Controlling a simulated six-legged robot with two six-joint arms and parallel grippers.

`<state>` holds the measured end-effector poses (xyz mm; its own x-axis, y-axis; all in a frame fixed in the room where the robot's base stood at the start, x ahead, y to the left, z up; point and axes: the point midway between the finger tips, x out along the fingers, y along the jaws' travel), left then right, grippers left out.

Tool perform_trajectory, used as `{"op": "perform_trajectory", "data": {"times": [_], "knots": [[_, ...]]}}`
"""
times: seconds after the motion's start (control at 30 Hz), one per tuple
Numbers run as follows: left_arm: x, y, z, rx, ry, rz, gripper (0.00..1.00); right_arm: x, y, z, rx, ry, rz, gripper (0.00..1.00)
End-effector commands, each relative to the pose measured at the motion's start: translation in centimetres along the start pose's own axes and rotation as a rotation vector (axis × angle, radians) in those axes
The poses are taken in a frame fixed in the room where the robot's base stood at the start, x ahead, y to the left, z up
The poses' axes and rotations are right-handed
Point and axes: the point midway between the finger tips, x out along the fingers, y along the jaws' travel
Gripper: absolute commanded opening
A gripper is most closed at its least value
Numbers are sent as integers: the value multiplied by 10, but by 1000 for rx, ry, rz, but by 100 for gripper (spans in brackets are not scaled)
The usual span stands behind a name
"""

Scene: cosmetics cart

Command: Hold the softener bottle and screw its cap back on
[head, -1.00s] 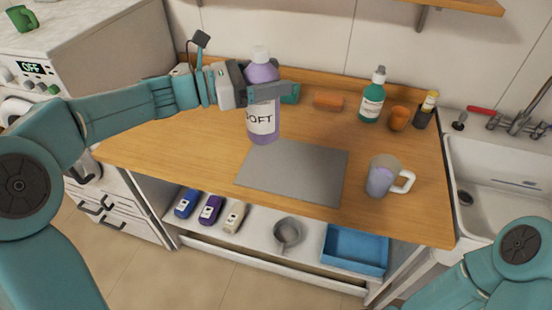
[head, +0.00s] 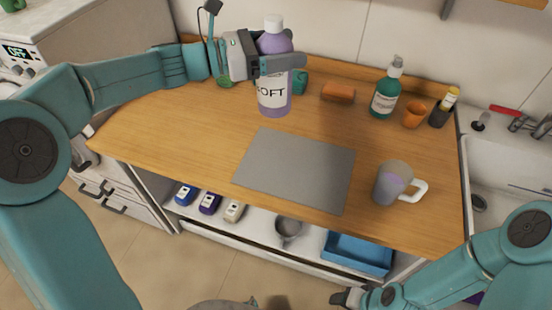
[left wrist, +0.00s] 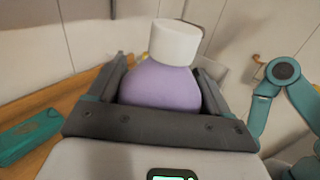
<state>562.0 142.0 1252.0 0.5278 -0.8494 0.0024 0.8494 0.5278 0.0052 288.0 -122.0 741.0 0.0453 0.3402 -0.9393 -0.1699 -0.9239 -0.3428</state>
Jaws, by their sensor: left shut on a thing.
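The softener bottle (head: 273,98) is purple with a white label reading "SOFT". It stands upright above the back of the wooden counter, behind the grey mat (head: 296,170); I cannot tell whether its base touches the wood. Its white cap (head: 273,23) sits on top and also shows in the left wrist view (left wrist: 175,42), where it looks slightly tilted; how tight it is cannot be told. My left gripper (head: 277,66) is shut around the bottle's upper body, below the cap. My right gripper (head: 347,298) is low at the front, away from the bottle, its jaws unclear.
A mug (head: 391,184) stands right of the mat. A green pump bottle (head: 385,92), an orange cup (head: 414,115) and an orange-brown block (head: 338,92) are at the back. A teal object (head: 300,82) is beside the softener. The counter's left half is mostly clear.

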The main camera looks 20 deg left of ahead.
Motion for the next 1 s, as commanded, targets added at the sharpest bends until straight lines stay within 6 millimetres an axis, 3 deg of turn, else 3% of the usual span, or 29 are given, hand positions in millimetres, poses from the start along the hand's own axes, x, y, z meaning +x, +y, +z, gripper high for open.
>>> {"op": "perform_trajectory", "data": {"times": [0.27, 0.37, 0.8, 1.0], "knots": [[-2, -2, 0, 0, -1, 1, 0, 0, 0, 0, 0, 0, 0, 61], [-2, -2, -9, -3, 0, 0, 0, 1, 0, 0, 0, 0, 0, 61], [-1, 0, -120, -7, 1, 1, 0, -1, -1, 0, 0, 0, 0, 61], [0, 1, -153, -4, 0, 1, 0, -3, -1, 0, 0, 0, 0, 61]]}}
